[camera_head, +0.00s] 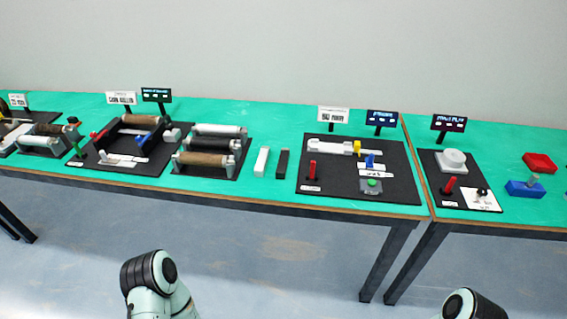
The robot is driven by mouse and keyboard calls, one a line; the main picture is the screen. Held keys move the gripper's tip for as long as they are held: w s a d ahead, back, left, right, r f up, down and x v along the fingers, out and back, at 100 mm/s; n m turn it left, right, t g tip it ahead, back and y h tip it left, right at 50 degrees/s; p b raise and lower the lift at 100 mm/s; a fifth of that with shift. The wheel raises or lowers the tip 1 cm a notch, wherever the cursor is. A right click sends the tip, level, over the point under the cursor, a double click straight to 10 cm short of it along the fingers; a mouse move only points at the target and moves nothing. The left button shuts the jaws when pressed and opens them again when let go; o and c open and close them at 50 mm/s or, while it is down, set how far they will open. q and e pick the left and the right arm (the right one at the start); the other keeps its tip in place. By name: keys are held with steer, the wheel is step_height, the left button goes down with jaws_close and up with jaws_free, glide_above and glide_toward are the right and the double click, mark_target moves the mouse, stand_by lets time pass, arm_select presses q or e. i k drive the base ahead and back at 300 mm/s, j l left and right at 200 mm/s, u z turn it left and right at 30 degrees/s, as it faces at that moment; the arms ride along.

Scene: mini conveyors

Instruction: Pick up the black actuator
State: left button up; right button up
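A small black block (282,163), which looks like the black actuator, lies on the green tabletop near the middle of the head view. It lies to the right of a similar white block (262,161), with a narrow gap between them. Both lie lengthwise from front to back. Neither of my grippers shows in this view. Only parts of my arms show at the bottom edge, below the table and well apart from the block.
Left of the blocks is a black board with several rollers (208,144). To the right is a black board (330,180) with a red post, white cylinder and small parts. The table's front edge (270,203) is close to the blocks. Red and blue trays (525,189) stand far right.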

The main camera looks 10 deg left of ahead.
mark_target(282, 167)
steer(key=i+l+u, duration=0.25)
steer(key=u, duration=0.15)
steer(key=i+l+u, duration=0.2)
steer(key=l+u, duration=0.15)
